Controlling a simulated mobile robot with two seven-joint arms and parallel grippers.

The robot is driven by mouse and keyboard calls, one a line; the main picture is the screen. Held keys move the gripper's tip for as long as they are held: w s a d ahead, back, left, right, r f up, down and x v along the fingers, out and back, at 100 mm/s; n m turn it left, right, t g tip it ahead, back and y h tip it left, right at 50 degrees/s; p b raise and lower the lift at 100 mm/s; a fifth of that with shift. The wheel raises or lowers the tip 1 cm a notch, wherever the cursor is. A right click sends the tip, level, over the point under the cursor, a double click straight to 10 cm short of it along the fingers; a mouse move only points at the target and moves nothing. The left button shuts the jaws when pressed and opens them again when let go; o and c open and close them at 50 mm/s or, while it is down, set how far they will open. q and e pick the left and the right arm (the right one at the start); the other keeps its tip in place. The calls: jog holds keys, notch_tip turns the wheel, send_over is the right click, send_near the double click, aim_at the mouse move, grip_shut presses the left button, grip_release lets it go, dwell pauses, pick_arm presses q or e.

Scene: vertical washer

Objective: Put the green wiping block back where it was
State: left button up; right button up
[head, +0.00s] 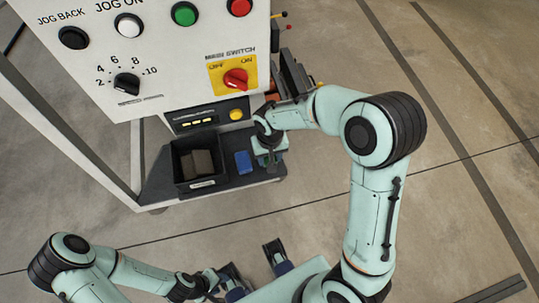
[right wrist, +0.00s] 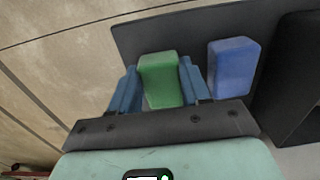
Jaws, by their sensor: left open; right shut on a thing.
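The green wiping block (right wrist: 161,82) is between the blue fingers of my right gripper (right wrist: 158,66) in the right wrist view. The gripper is shut on it. The block is at the dark shelf (head: 225,192), left of the blue block (right wrist: 232,66) in that view; I cannot tell if it touches the shelf. In the head view my right gripper (head: 270,150) is over the shelf's right end, just right of the blue block (head: 243,161), and mostly hides the green block. My left gripper (head: 256,271) is open and empty at the bottom, away from the shelf.
A black bin (head: 199,164) with brownish blocks stands on the shelf's left part. The white control panel (head: 165,60) with buttons, a knob and a red main switch (head: 235,79) rises above. Open floor (head: 430,235) lies in front and to the right.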

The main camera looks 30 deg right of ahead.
jog(key=o, duration=1)
jog(key=shift+r, duration=0.1)
jog(key=shift+r, duration=0.35)
notch_tip(320, 180, up, 11)
jog(key=shift+r+p, duration=0.2)
jog(key=shift+p, duration=0.8)
